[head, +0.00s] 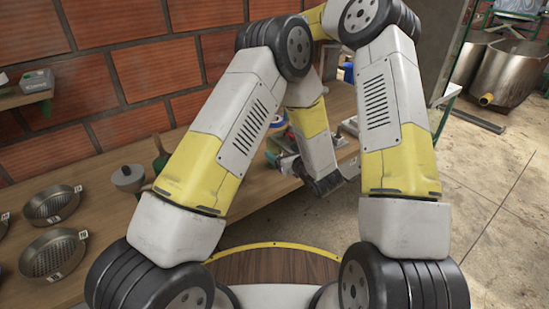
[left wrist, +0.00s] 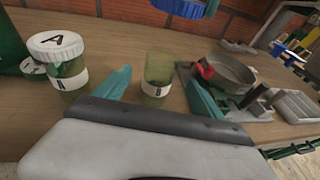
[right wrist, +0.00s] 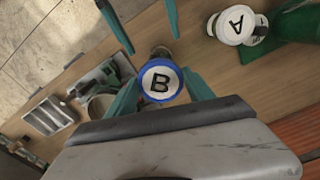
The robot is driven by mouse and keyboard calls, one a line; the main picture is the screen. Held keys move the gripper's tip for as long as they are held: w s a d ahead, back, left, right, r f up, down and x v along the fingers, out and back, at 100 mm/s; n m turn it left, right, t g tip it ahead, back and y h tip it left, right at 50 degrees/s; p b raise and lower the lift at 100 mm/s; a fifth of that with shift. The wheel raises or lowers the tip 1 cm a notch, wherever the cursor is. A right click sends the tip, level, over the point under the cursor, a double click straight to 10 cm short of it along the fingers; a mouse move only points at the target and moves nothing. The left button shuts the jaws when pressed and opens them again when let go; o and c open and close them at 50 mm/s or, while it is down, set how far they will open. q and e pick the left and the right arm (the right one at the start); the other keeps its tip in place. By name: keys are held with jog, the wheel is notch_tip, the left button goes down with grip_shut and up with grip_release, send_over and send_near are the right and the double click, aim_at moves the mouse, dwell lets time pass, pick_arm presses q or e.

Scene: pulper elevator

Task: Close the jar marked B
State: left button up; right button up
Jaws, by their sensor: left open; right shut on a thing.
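Jar B (left wrist: 157,88), greenish glass with a white B label, stands upright on the wooden bench with its top uncovered in the left wrist view. My left gripper (left wrist: 156,74) is open, with its teal fingers on either side of the jar. I cannot tell whether they touch it. The blue-rimmed white lid marked B (right wrist: 160,82) is between the fingers of my right gripper (right wrist: 160,77), which is shut on it. The lid's blue edge (left wrist: 182,8) shows above the jar, apart from it. In the head view my arms hide most of this.
Jar A (left wrist: 62,65) stands closed with a white lid left of jar B. A metal pan (left wrist: 230,73) with a red part and a grey tray (left wrist: 297,105) are to the right. Sieves (head: 52,253) lie on the bench at left.

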aim_at(278, 149)
pick_arm(q)
jog(key=x, duration=0.7)
jog(key=shift+w, duration=0.1)
grip_shut()
